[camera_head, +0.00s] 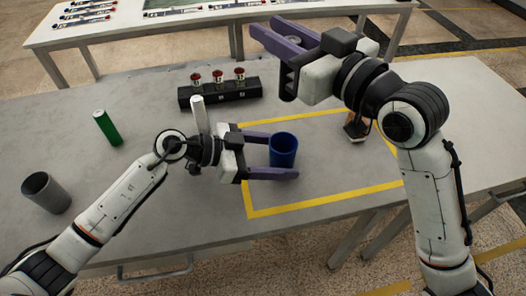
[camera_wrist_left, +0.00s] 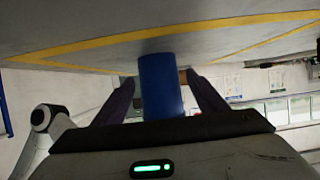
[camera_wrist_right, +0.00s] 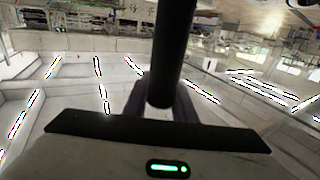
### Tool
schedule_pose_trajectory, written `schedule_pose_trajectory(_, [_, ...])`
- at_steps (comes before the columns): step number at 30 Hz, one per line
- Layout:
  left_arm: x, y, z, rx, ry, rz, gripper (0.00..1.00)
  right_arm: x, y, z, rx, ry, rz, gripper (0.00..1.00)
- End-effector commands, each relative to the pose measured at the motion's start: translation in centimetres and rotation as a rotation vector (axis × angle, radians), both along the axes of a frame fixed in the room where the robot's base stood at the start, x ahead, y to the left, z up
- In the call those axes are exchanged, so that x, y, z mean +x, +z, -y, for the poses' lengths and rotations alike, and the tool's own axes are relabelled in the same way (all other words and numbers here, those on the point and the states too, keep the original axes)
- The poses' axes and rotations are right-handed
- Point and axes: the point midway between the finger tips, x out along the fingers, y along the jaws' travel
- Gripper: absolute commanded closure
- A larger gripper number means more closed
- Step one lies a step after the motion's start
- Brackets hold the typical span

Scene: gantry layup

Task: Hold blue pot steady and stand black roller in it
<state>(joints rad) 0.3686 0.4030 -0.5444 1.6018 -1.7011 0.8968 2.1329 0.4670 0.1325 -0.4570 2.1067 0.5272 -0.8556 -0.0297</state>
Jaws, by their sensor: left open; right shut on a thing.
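The blue pot (camera_head: 283,150) stands upright on the grey table inside the yellow taped outline. My left gripper (camera_head: 290,156) is open, with its purple fingers on either side of the pot; it also shows in the left wrist view, where the pot (camera_wrist_left: 161,88) is between the fingers. I cannot tell whether either finger touches it. My right gripper (camera_head: 264,26) is raised above the far side of the table, shut on the black roller (camera_wrist_right: 172,50). In the right wrist view the roller runs up out of the picture.
A black rack (camera_head: 218,94) with red-topped items stands behind. A white cylinder (camera_head: 198,114) is close behind my left wrist. A green cylinder (camera_head: 107,128) and a grey cup (camera_head: 46,193) stand at left. A small brownish object (camera_head: 356,126) is partly hidden by my right arm.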

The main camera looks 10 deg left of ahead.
Motion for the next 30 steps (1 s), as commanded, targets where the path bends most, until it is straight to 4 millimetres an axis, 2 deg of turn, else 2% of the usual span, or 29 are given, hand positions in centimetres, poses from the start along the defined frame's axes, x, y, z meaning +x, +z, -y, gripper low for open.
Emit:
schedule_pose_trajectory(3, [0.2,-0.2,0.7,-0.001,-0.001,0.001,0.34,0.0,0.1,0.0,0.001,0.000,0.001,1.00])
schedule_pose_trajectory(12, [0.2,-0.3,0.8,0.000,0.000,0.001,0.34,0.0,0.1,0.0,0.001,0.000,0.001,1.00])
schedule_pose_trajectory(20, [0.2,-0.3,0.7,0.000,0.000,0.001,0.78,0.0,0.1,0.0,0.001,0.000,0.001,1.00])
schedule_pose_trajectory(30, [0.2,-0.3,0.7,0.000,0.000,0.001,0.78,0.0,-1.4,0.0,0.000,-0.001,0.001,1.00])
